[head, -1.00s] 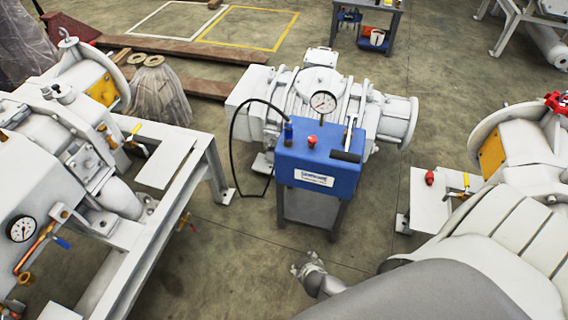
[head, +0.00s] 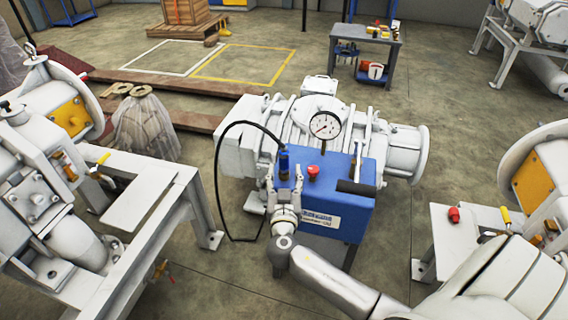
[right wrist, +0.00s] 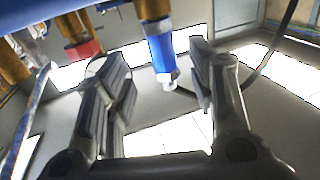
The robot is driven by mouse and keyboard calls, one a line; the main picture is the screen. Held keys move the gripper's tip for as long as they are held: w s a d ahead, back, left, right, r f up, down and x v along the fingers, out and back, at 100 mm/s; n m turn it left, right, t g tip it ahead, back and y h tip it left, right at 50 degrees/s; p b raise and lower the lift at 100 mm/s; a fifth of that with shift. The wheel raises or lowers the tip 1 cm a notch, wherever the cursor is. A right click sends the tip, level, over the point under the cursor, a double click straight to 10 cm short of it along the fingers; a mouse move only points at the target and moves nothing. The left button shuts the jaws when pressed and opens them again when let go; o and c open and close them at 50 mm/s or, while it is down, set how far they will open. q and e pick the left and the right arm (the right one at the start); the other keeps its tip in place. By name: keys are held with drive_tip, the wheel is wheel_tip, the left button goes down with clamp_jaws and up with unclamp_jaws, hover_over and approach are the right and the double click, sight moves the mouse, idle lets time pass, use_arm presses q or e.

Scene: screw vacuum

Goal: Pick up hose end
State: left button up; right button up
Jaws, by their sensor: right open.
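The hose end is a blue fitting (head: 284,162) at the top left of the blue box (head: 335,212), with a black hose (head: 217,165) looping from it down to the floor side. In the right wrist view the blue fitting (right wrist: 162,58) hangs between the two fingers, nearer the right one, with a brass part above it. My right gripper (head: 286,182) is at the box's left front, just below the fitting. In the right wrist view my right gripper (right wrist: 160,95) is open, with its fingers apart on either side of the fitting. My left gripper is not in view.
A red button (head: 313,170), a round gauge (head: 325,125) and a black handle (head: 356,187) are on or close behind the box. A white pump (head: 400,150) stands behind it. White machines on frames flank both sides. Floor is free at the front left.

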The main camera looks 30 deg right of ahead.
sight(284, 164)
drive_tip(key=x, duration=0.6)
drive_tip(key=shift+w, duration=0.25)
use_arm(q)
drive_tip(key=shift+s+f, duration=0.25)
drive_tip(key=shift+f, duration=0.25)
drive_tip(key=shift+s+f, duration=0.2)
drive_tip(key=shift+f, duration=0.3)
use_arm(e)
drive_tip(key=shift+c, duration=0.3)
clamp_jaws()
